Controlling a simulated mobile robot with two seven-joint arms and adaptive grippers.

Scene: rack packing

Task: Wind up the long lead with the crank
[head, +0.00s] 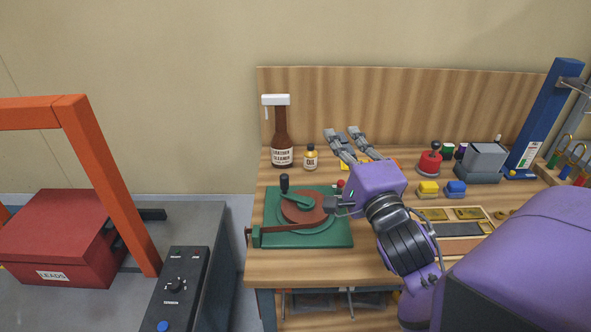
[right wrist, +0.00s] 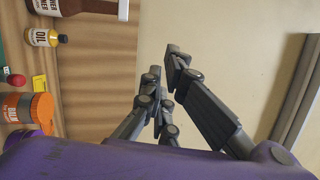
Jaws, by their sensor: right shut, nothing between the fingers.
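The winder, a green base (head: 334,239) with a round reddish-brown disc (head: 312,213), sits at the left front of the bench. Its crank is a green arm (head: 296,199) with an upright black knob (head: 284,183) at the back left of the disc. A thin brown strip (head: 248,233), perhaps the lead, shows at the base's left edge; its run is unclear. My right gripper (head: 342,132) is shut and empty, its fingers over the back of the bench, right of the crank. Its fingers (right wrist: 165,65) point toward the wall in the right wrist view. My left gripper is out of view.
A brown cleaner bottle (head: 282,140) and an oil bottle (head: 311,158) stand behind the winder. A red box marked LEADS (head: 70,235) stands at left under an orange frame (head: 110,180).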

